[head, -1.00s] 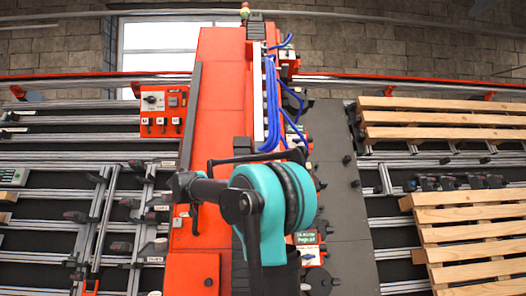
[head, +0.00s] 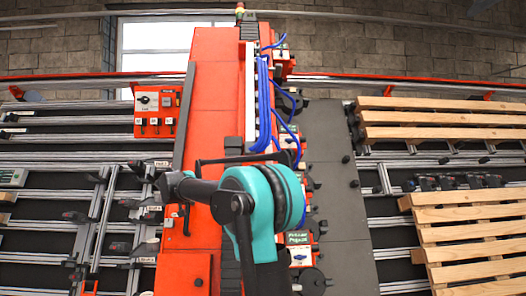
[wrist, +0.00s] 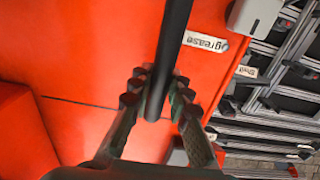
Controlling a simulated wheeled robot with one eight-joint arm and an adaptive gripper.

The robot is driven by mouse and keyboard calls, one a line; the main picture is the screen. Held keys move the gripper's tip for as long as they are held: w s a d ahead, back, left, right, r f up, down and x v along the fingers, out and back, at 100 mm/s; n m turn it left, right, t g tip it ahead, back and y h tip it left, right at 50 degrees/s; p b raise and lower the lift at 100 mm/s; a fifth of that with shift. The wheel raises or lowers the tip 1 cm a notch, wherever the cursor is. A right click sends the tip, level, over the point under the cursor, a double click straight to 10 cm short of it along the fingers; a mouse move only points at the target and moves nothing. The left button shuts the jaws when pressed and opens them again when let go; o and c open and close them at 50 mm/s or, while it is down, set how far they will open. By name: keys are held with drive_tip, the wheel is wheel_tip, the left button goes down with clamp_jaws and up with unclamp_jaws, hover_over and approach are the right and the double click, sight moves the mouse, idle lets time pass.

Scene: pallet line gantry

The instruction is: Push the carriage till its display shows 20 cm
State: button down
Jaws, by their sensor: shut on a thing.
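The carriage (head: 215,120) looks to be the tall red body across the rails in the head view. A small dark green display (head: 298,238) sits on its right side; its text is too small to read. In the wrist view my gripper (wrist: 157,88) is shut on a dark round bar (wrist: 173,35), in front of a red surface with a "grease" label (wrist: 206,42). My arm hides part of the carriage in the head view, and I cannot make out the fingers there.
A red switch panel (head: 157,112) is at the carriage's upper left. Blue hoses (head: 263,105) hang on its right. Wooden pallets (head: 470,215) lie on rails at the right. Metal rails with tools and small labels fill the left. Another green screen (head: 12,177) is at the far left.

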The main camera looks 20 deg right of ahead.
drive_tip(key=shift+w+a+f, duration=0.1)
drive_tip(key=shift+w+a, duration=0.15)
drive_tip(key=shift+a, duration=0.55)
drive_tip(key=shift+w+a+r, duration=0.1)
drive_tip(key=shift+w+a, duration=0.15)
drive_tip(key=shift+a, duration=0.5)
drive_tip(key=shift+w+a+f, duration=0.1)
drive_tip(key=shift+w+a, duration=0.15)
drive_tip(key=shift+a, duration=0.55)
drive_tip(key=shift+d, duration=0.2)
drive_tip(key=shift+s+d, duration=0.2)
drive_tip(key=shift+d, duration=0.1)
drive_tip(key=shift+a, duration=0.2)
drive_tip(key=shift+w+a, duration=0.25)
drive_tip(key=shift+a, duration=0.45)
drive_tip(key=shift+w+a, duration=0.3)
drive_tip(key=shift+a, duration=0.45)
drive_tip(key=shift+w+a, duration=0.25)
drive_tip(key=shift+a, duration=0.75)
